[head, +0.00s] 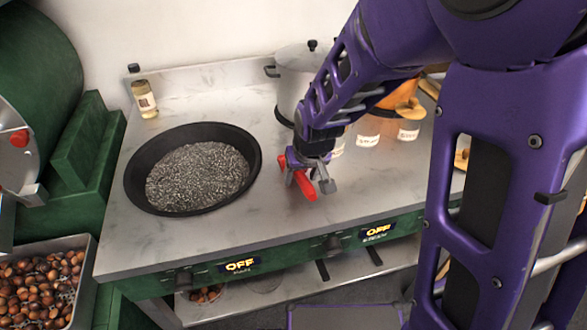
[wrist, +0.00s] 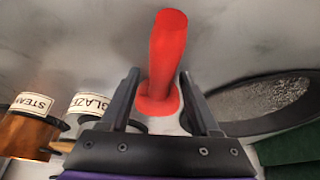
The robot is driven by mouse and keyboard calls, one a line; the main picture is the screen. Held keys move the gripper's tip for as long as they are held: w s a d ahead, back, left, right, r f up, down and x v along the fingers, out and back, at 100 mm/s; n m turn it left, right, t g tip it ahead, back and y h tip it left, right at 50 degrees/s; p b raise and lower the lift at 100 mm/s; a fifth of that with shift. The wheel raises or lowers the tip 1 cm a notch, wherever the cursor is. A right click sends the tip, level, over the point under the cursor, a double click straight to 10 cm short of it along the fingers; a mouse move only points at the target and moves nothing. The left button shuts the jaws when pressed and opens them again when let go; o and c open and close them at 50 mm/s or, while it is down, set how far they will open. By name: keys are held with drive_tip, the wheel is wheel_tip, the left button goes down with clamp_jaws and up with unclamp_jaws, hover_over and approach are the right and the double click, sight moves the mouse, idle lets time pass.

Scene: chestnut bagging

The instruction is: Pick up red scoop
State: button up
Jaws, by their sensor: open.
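The red scoop (head: 305,186) is on the grey counter, to the right of the black pan; in the head view only its red part shows beside my gripper. In the wrist view its red handle (wrist: 167,55) points away from the gripper, with a wider red end between the fingers. My gripper (head: 307,177) is at the scoop, and in the wrist view its two dark fingers (wrist: 158,100) stand open on either side of the red part, with gaps visible. The rest of the scoop is hidden.
A black pan (head: 131,184) of grey grains sits on the left of the counter (head: 250,245). A jar (head: 145,100) is at back left. A tray of chestnuts (head: 84,285) is lower left.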

drive_tip(key=shift+s, duration=0.1)
clamp_jaws()
idle(0.4)
